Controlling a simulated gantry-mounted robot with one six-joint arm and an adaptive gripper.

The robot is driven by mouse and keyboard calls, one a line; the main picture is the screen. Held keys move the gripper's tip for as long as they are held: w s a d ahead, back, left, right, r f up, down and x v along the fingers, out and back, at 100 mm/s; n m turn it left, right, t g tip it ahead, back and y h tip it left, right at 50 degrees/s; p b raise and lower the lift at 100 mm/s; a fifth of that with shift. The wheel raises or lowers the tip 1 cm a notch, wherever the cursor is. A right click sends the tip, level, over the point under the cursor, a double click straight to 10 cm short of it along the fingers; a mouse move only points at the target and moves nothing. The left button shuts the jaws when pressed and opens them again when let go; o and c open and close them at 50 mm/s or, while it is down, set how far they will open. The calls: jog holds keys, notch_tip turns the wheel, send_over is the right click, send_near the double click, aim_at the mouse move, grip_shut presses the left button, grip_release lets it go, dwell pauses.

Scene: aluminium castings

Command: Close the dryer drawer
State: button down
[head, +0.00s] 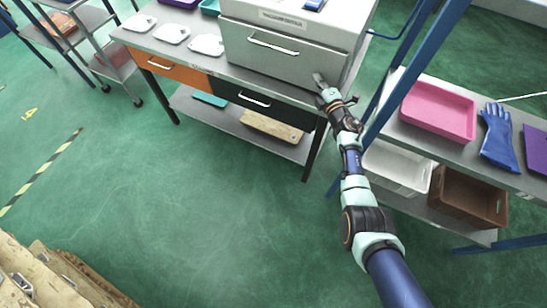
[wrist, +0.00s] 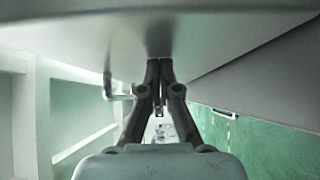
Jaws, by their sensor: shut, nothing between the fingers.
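The dryer (head: 290,20) is a light grey box on the workbench at the top of the head view. Its drawer (head: 280,60) has a wide grey front with a bar handle (head: 273,43). I cannot tell from the head view whether the drawer front is flush with the body. My gripper (head: 319,80) is at the right part of the drawer front, right of and below the handle. In the wrist view my gripper (wrist: 160,65) is shut and empty, its fingertips close to or touching a grey surface. The exact contact is hidden.
The workbench has an orange drawer (head: 172,68) and a dark drawer (head: 255,103) below. White castings (head: 172,34) lie left of the dryer.

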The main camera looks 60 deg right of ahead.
jog(key=shift+d, duration=0.55)
jog(key=shift+s+d+f, duration=0.1)
jog(key=shift+f, duration=0.05)
jog(key=shift+a+r+p, duration=0.2)
jog(key=shift+a+p, duration=0.05)
jog(key=shift+p, duration=0.15)
jog(key=a+p, duration=0.1)
jog(key=a, duration=0.1)
jog(key=a+p, duration=0.1)
jog(key=p, duration=0.1)
jog(key=shift+a+r, duration=0.2)
jog(key=shift+a, duration=0.15)
jog(key=p+v, duration=0.4)
jog(key=v, duration=0.6)
jog(key=shift+f, duration=0.35)
